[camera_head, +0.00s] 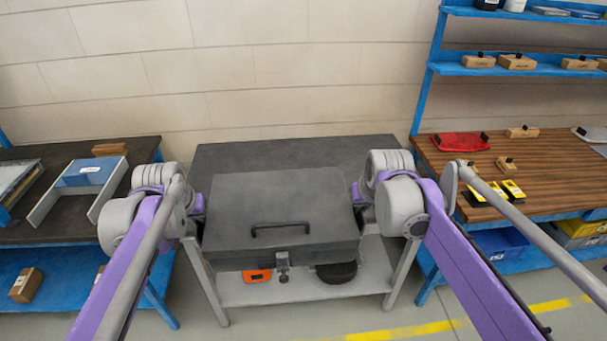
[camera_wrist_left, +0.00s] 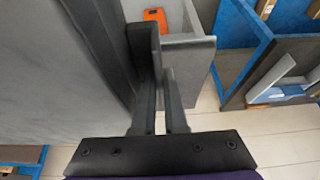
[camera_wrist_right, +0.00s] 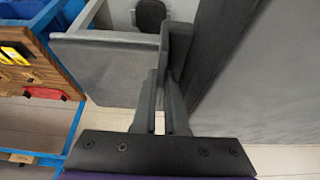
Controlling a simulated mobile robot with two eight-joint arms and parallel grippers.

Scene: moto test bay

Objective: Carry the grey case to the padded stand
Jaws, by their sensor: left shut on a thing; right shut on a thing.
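The grey case (camera_head: 282,205) is lid up, with a black handle and a latch on its near side. My left gripper (camera_head: 201,205) is shut on its left side and my right gripper (camera_head: 358,197) on its right side. The wrist views show the fingers of the left (camera_wrist_left: 158,88) and right (camera_wrist_right: 164,85) grippers closed at dark grips on the case sides. A stand with a dark top (camera_head: 300,155) and grey legs is behind and partly under the case in the head view. I cannot tell whether the case touches that top.
An orange item (camera_head: 257,275) and a black item (camera_head: 337,272) lie on the stand's lower shelf (camera_head: 300,294). A blue-framed bench (camera_head: 50,228) stands at left, and a wood-topped bench (camera_head: 545,165) with shelves at right. Yellow tape (camera_head: 430,329) marks the floor.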

